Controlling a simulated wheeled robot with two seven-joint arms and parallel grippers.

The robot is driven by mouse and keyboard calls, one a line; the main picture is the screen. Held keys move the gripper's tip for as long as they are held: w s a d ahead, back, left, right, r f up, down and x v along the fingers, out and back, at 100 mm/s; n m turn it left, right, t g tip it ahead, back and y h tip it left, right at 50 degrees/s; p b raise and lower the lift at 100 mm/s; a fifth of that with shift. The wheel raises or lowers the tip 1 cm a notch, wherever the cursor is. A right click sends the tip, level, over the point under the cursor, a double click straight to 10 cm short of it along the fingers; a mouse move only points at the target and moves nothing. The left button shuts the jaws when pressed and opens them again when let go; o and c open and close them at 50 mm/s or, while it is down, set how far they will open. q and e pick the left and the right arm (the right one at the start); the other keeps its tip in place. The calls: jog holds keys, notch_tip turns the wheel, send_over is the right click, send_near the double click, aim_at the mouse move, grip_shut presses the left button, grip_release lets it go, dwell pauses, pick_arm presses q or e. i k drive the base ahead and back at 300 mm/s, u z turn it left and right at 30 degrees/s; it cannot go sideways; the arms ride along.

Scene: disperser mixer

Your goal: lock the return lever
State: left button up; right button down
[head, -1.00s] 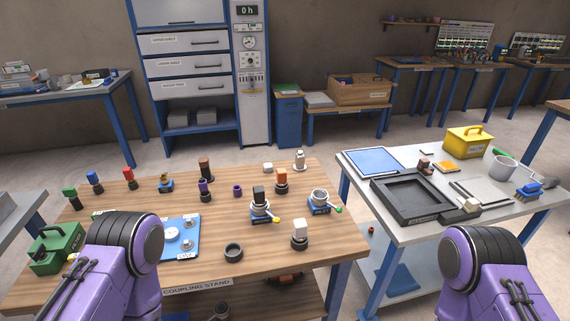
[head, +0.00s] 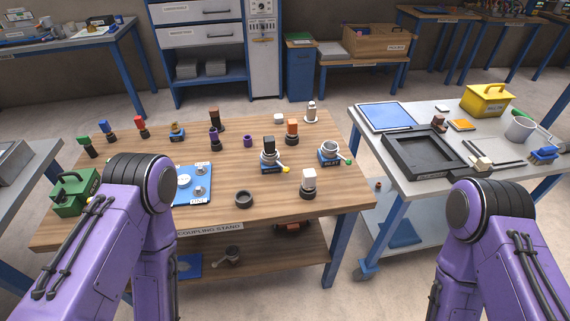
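Two round couplings on blue bases stand on the wooden table labelled coupling stand (head: 210,228). One coupling (head: 269,160) carries a black-topped piece, and its lever has a yellow tip (head: 286,170) pointing right and toward me. The other coupling (head: 329,152) looks open on top, and its lever has a green tip (head: 349,162) pointing right. I cannot read which one is the return, nor tell whether either lever is locked. Both of my purple arms show at the lower left and right, but neither gripper is in view.
Several small coloured-top fittings stand across the wooden table. A white-topped fitting (head: 308,183) and a dark ring (head: 244,200) stand in front of the couplings. A blue plate (head: 193,191) and green box (head: 75,190) lie left. The right table holds a black tray (head: 388,144).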

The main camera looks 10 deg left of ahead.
aim_at(285, 169)
jog(key=k, duration=1.25)
jog(key=z, duration=0.65)
jog(key=i, duration=0.95)
jog(key=u, duration=0.15)
